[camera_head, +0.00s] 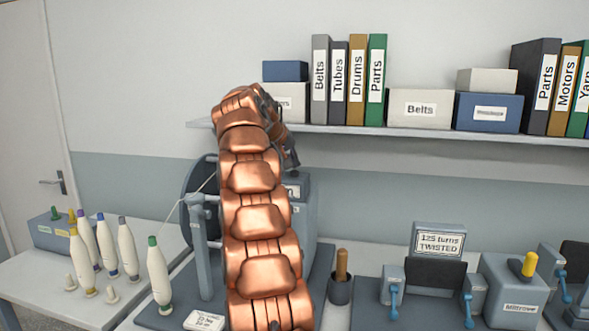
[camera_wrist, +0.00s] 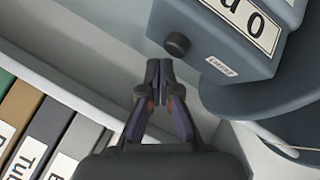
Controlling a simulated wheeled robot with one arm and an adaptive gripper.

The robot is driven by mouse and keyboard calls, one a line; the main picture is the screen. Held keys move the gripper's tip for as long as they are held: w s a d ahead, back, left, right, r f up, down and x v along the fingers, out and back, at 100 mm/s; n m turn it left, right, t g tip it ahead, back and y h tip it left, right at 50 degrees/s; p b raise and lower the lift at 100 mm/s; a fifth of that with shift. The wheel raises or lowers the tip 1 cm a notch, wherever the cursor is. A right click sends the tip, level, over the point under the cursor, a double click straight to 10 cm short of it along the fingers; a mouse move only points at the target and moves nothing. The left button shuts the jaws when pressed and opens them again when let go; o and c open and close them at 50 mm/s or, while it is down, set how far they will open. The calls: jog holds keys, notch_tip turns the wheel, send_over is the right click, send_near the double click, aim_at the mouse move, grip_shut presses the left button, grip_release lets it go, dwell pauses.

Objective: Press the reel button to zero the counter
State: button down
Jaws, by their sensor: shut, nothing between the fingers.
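The reel's grey-blue counter box (camera_wrist: 215,55) fills the upper right of the wrist view. A dark round button (camera_wrist: 177,43) sticks out of its face. A white display plate (camera_wrist: 245,20) beside it is cut off by the frame, so its full reading is not visible. My gripper (camera_wrist: 158,70) is shut and empty, its fingertips close to the button; I cannot tell if they touch. In the head view the counter box (camera_head: 303,215) stands behind my arm, which hides the button. The dark reel disc (camera_head: 190,180) is left of my arm.
A shelf (camera_head: 440,138) with binders and boxes runs above the bench and also shows in the wrist view (camera_wrist: 60,95). Several white bobbins (camera_head: 128,252) stand at left. A cup with a wooden handle (camera_head: 340,290) and a twist tester (camera_head: 435,275) stand at right.

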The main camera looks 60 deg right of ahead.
jog(key=shift+r, duration=0.25)
notch_tip(320, 180, up, 5)
jog(key=p, duration=0.5)
dwell(0.3)
dwell(0.8)
jog(key=n+y, duration=0.1)
send_near(293, 172)
jog(key=w, duration=0.3)
jog(key=s+a+f+n+t+y, duration=0.15)
jog(key=a+f, duration=0.35)
jog(key=a, duration=0.8)
jog(key=s+a+f+n+g+y, duration=0.1)
jog(key=a+f+n+y, duration=0.35)
jog(key=a, duration=0.95)
jog(key=s+a+f+g, duration=0.1)
jog(key=s+a+f, duration=0.4)
jog(key=s+a, duration=0.2)
jog(key=s+a+f+n+y, duration=0.1)
jog(key=s+a+f, duration=0.5)
jog(key=s+a, duration=0.2)
jog(key=s+a+f+g+y, duration=0.1)
jog(key=s+a+f, duration=0.5)
jog(key=s, duration=0.5)
jog(key=shift+s+a+f+n+g, duration=0.25)
jog(key=shift+a+n+g, duration=0.1)
jog(key=shift+a, duration=0.4)
